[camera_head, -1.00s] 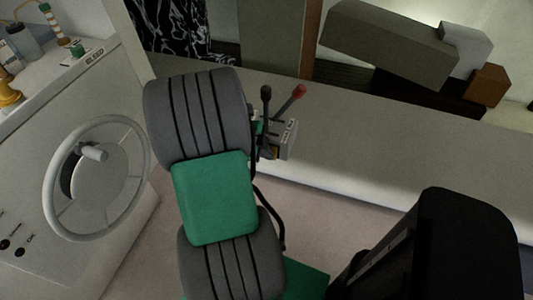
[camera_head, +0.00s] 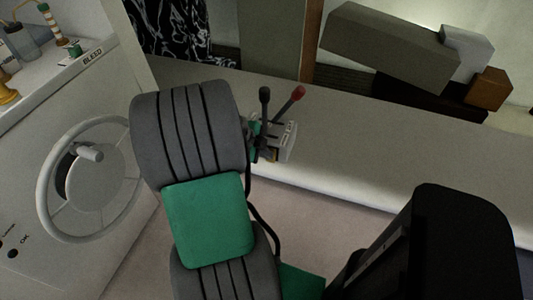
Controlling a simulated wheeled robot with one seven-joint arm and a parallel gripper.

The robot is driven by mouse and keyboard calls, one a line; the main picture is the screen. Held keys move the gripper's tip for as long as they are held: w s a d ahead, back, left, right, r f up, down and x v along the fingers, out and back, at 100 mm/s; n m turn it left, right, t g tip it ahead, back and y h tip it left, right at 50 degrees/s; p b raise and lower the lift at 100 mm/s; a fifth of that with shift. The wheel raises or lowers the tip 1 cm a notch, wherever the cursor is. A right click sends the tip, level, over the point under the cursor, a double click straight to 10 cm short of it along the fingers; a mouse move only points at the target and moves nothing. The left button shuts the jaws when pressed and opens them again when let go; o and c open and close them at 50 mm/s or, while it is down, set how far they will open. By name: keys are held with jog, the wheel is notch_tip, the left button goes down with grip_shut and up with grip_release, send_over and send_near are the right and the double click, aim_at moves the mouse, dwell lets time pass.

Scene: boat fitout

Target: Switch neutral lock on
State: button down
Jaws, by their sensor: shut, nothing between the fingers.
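A small grey control box (camera_head: 287,143) is fixed by the side of the pale bench. A lever with a black knob (camera_head: 264,94) and a lever with a red knob (camera_head: 298,93) rise from it. Small dark, green and yellowish details show on the box's left side, too small to read. I cannot make out which part is the neutral lock or how it is set. My grey and green arm stands just left of the box and covers part of that side. My gripper cannot be made out; the arm hides its end.
A steering wheel (camera_head: 90,180) is on the pale console at left, with bottles and a "BLEED" label on top. The pale bench (camera_head: 400,160) runs behind the box. Grey blocks (camera_head: 385,45) and a brown block (camera_head: 489,88) lie at the back right. Some floor is clear.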

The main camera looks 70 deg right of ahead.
jog(key=shift+w+r, duration=0.1)
jog(key=s+a+p+v, duration=0.1)
jog(key=v, duration=1.2)
jog(key=shift+a+f, duration=0.3)
jog(key=shift+a, duration=0.05)
jog(key=shift+s+a+f+y+b, duration=0.15)
jog(key=shift+s+f+y+b, duration=0.2)
jog(key=shift+f+b, duration=0.2)
